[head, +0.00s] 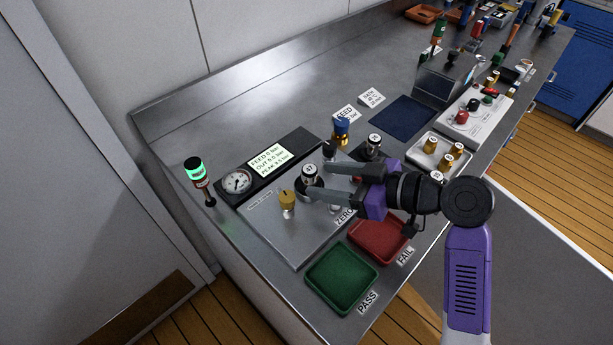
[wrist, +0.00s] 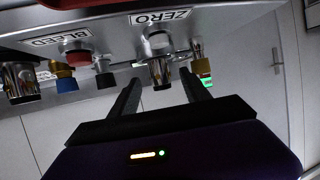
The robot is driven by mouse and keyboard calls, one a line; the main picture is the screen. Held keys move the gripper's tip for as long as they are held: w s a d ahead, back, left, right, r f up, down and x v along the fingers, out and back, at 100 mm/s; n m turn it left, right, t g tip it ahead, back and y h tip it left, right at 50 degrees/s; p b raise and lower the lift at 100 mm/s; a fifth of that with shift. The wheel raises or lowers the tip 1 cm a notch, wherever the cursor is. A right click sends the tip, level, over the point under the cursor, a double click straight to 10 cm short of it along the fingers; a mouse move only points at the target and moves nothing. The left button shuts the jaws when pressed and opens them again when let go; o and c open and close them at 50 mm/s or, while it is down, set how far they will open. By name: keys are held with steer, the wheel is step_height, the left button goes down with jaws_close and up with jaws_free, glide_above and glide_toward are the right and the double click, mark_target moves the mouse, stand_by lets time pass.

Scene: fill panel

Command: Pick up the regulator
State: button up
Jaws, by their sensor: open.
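A regulator with a dark body and a white top marked 47 (head: 310,171) stands on the grey test panel (head: 277,227). In the wrist view, which is upside down, it seems to be the silver cylinder (wrist: 160,70) near the ZERO label. My gripper (head: 318,180) is open, with one finger on each side of this regulator. In the wrist view my fingers (wrist: 161,97) show a gap around it, and I cannot tell whether either one touches. A similar regulator marked 35 (head: 374,141) stands behind, to the right.
On the panel are a brass knob (head: 287,197), a blue-and-brass fitting (head: 341,130) and a gauge (head: 237,182). A green PASS tray (head: 341,283) and a red FAIL tray (head: 377,257) lie in front. A lit beacon (head: 196,172) stands left; a tray of brass-topped parts (head: 440,149) is right.

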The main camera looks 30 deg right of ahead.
mark_target(309, 176)
steer(key=shift+p+x, duration=0.45)
steer(key=shift+x, duration=1.95)
steer(key=shift+r, duration=0.1)
jaws_close()
